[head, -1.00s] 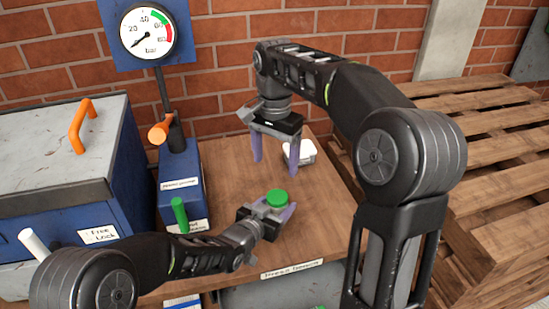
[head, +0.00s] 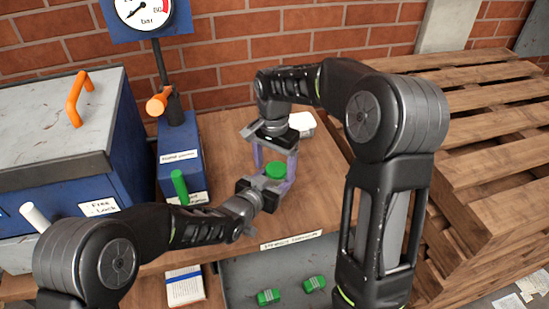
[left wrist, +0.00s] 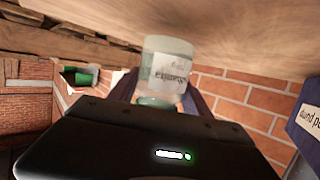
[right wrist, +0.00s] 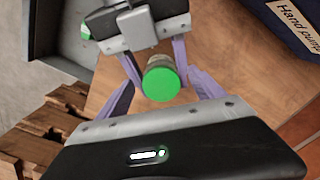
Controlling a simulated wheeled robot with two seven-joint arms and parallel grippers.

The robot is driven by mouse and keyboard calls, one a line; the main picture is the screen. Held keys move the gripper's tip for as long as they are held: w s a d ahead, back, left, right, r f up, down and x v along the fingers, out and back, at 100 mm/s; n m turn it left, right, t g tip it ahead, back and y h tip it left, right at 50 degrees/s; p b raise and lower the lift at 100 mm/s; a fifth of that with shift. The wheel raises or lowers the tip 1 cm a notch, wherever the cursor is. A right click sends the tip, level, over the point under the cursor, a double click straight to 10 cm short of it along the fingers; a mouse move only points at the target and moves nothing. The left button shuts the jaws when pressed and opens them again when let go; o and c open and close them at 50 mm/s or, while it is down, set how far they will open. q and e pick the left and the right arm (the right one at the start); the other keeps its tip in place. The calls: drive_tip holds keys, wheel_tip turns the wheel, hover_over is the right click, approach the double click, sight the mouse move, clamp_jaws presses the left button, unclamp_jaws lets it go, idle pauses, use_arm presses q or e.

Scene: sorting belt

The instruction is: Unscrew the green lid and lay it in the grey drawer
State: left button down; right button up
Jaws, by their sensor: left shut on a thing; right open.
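The green lid (head: 275,170) sits on top of a clear, labelled jar (left wrist: 166,68) above the wooden bench. My left gripper (head: 272,190) is shut on the jar, below the lid. My right gripper (head: 275,163) is open above it and points down. In the right wrist view its purple fingers stand on either side of the lid (right wrist: 161,84), with gaps showing. The grey drawer (head: 240,275) is open below the bench front and holds small green items (head: 268,296). The drawer also shows in the right wrist view (right wrist: 50,43).
A white container (head: 302,124) stands behind my right gripper. A blue hand pump (head: 181,165) with an orange and a green handle stands to the left, beside a blue box (head: 75,165) with levers. Wooden pallets (head: 480,130) are at right. The bench front right is clear.

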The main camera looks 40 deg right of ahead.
drive_tip(key=shift+c, duration=0.4)
clamp_jaws()
idle(0.9)
